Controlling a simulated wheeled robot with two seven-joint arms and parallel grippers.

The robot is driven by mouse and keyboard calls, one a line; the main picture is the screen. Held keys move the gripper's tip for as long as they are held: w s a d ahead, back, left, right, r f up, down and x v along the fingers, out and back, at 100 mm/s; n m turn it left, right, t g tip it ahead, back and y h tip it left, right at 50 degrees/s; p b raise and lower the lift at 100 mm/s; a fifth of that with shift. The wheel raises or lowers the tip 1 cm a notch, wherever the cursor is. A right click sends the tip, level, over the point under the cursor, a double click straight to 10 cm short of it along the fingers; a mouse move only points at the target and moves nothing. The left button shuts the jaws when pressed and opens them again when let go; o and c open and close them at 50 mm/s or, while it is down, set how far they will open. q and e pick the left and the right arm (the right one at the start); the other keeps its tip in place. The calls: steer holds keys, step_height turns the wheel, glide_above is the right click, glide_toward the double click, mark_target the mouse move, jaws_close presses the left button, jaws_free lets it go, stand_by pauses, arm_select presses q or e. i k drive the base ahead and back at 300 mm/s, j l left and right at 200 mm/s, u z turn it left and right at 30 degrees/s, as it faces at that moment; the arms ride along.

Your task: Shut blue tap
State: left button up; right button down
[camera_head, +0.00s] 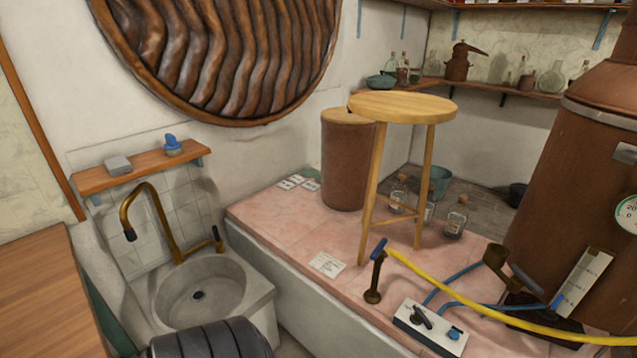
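A blue lever handle (379,247) sits on top of a short brown upright pipe (374,275), on the pink tiled ledge right of centre. A yellow hose (460,300) starts beside this handle and runs to the lower right. A white box (418,334) near the bottom edge carries a blue knob (454,332) and a dark lever (422,317). Another blue piece (557,299) shows by the copper vessel at right. I cannot tell from this view which blue fitting is the blue tap, or whether it is open. Neither gripper is in view.
A wooden stool (402,107) stands on the pink ledge (270,225) behind the pipe. A stone sink (200,295) with a brass faucet (153,205) is at left. A large copper vessel (575,180) fills the right. A dark ribbed object (210,341) blocks the bottom.

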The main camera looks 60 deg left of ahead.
mark_target(380, 249)
steer(key=u, duration=1.35)
